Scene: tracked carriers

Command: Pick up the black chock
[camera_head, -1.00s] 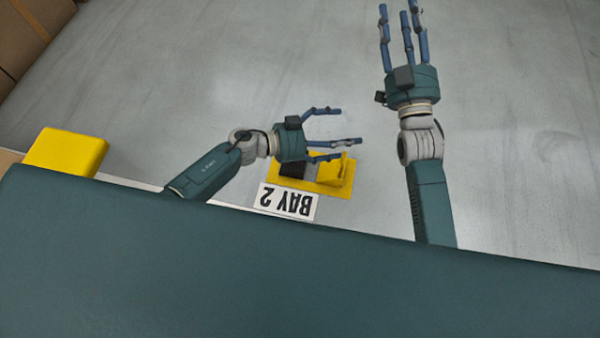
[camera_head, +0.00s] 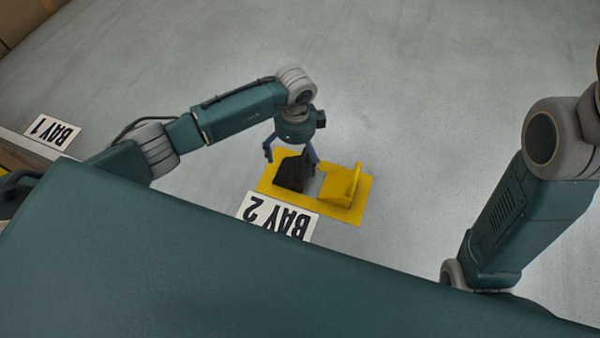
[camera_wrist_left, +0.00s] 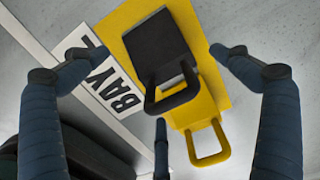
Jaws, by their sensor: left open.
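The black chock (camera_head: 291,174) is a dark wedge with a loop handle, standing on a yellow base plate (camera_head: 352,214) at its left end. It also shows in the left wrist view (camera_wrist_left: 158,44), its handle (camera_wrist_left: 172,98) toward the bottom. My left gripper (camera_head: 292,158) is directly above it, pointing down, open, with blue fingers spread to either side. In the wrist view the fingers frame the chock and hold nothing. Whether any finger touches it I cannot tell. My right arm shows at the right edge of the head view, its gripper out of frame.
A yellow chock (camera_head: 341,184) with its own handle stands on the same plate, close to the black one's right. A white BAY 2 sign (camera_head: 278,216) lies before the plate, a BAY 1 sign (camera_head: 52,132) at far left. The grey floor beyond is clear.

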